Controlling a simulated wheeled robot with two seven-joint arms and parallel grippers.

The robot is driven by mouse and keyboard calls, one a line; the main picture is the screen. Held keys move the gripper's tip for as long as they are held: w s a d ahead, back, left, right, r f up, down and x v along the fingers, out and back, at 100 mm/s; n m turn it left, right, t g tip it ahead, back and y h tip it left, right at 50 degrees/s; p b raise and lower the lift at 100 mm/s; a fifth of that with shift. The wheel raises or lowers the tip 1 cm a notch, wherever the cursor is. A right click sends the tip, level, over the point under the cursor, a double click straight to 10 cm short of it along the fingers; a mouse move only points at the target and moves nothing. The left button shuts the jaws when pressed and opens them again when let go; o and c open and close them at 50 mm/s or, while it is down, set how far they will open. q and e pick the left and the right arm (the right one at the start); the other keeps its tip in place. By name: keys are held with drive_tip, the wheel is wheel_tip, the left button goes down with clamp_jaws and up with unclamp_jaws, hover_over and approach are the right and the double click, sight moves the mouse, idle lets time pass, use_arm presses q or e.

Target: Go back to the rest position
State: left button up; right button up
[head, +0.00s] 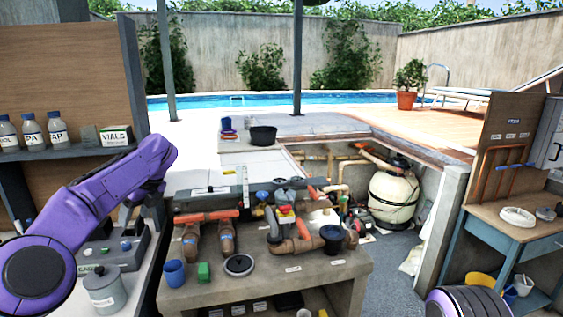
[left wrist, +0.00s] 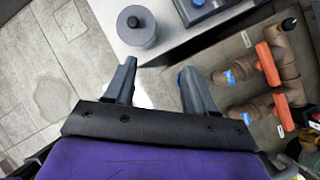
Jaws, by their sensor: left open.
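My left arm comes in from the left in the head view, purple, bent at the top, with its dark end pointing down beside the workbench (head: 300,272). In the left wrist view my left gripper (left wrist: 159,70) has its two grey fingers wide apart with nothing between them. The fingers are over the gap between a pale counter and the pipe bench. A grey lidded canister (left wrist: 137,28) stands on the counter beyond the fingertips; it also shows in the head view (head: 103,292). My right gripper is not in view; a purple and black part of mine shows at the lower right.
Bottles (head: 33,131) stand on the left shelf. A blue-legged table (head: 520,240) is at the right. Floor shows between the benches.

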use_arm(q)
drive_tip(key=s+d+f+m+t+y, duration=0.2)
drive_tip(key=s+f+m, duration=0.2)
drive_tip(key=f+m, duration=0.6)
drive_tip(key=s+d+f+m+t+y, duration=0.1)
drive_tip(key=s+f+m+t, duration=0.2)
drive_tip(key=f+m, duration=0.7)
drive_tip(key=s+d+f+m+t+y, duration=0.2)
drive_tip(key=s+f+m, duration=0.35)
drive_tip(key=f, duration=0.75)
drive_tip(key=s+d+f+m+g+h, duration=0.1)
drive_tip(key=s+f+m+g+h, duration=0.15)
drive_tip(key=s+m, duration=0.6)
drive_tip(key=s+d+f+m+g+h, duration=0.1)
drive_tip(key=s+f+m+h, duration=0.25)
drive_tip(key=s, duration=1.05)
drive_tip(key=s+d+f+m+g+h, duration=0.15)
drive_tip(key=s+f+m, duration=0.3)
drive_tip(key=s, duration=0.65)
drive_tip(key=s+d+f+b+x, duration=0.1)
drive_tip(key=b+x, duration=0.8)
drive_tip(key=b, duration=0.1)
drive_tip(key=shift+d+f, duration=0.2)
drive_tip(key=shift+d, duration=0.15)
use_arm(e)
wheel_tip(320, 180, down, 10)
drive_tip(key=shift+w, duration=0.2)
